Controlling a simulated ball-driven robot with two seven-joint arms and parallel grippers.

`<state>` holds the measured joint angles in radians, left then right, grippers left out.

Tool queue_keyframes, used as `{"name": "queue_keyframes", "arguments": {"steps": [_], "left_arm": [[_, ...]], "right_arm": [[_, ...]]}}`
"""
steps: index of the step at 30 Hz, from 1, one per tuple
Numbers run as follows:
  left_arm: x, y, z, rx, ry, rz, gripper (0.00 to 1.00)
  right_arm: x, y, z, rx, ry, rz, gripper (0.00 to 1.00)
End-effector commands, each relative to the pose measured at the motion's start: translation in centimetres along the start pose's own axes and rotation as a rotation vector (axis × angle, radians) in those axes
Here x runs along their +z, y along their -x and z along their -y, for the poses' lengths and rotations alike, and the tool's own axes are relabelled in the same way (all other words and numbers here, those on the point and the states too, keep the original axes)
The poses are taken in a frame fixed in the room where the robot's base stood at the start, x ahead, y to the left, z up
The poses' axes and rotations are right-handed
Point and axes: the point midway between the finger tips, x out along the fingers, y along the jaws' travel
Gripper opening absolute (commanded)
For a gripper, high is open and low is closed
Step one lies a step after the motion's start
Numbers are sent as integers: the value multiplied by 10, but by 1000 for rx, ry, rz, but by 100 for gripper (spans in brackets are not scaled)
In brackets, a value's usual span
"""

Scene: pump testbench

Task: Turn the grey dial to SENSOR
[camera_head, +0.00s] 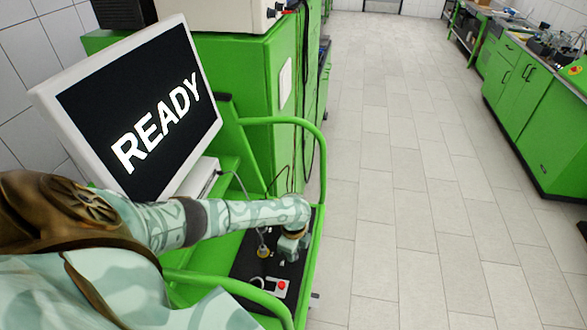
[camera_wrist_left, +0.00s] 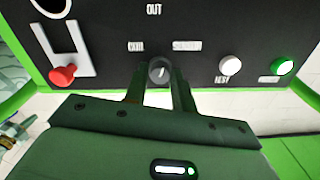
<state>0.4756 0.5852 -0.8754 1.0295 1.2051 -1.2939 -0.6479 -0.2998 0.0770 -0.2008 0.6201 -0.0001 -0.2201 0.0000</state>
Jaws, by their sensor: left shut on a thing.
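The grey dial (camera_wrist_left: 159,70) is on a black panel in the left wrist view, between a label to its upper left and the SENSOR label (camera_wrist_left: 187,46) to its upper right. Its pale mark points upward with a slight lean to the right. My left gripper (camera_wrist_left: 160,84) is shut on the dial, one finger on each side. In the head view my left gripper (camera_head: 292,248) reaches down to the black panel (camera_head: 248,258) and hides the dial there.
A red lever (camera_wrist_left: 63,75) is left of the dial; a white button (camera_wrist_left: 230,65) and a green button (camera_wrist_left: 283,66) are to its right. The monitor (camera_head: 140,110) reads READY. Green rails (camera_head: 318,150) border the panel.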

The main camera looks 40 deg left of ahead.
Motion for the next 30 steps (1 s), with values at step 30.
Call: {"name": "queue_keyframes", "arguments": {"steps": [30], "left_arm": [[0, -2, -3, 6, -387, 1, 3]], "right_arm": [[2, -4, -3, 4, 1, 2, 0]]}}
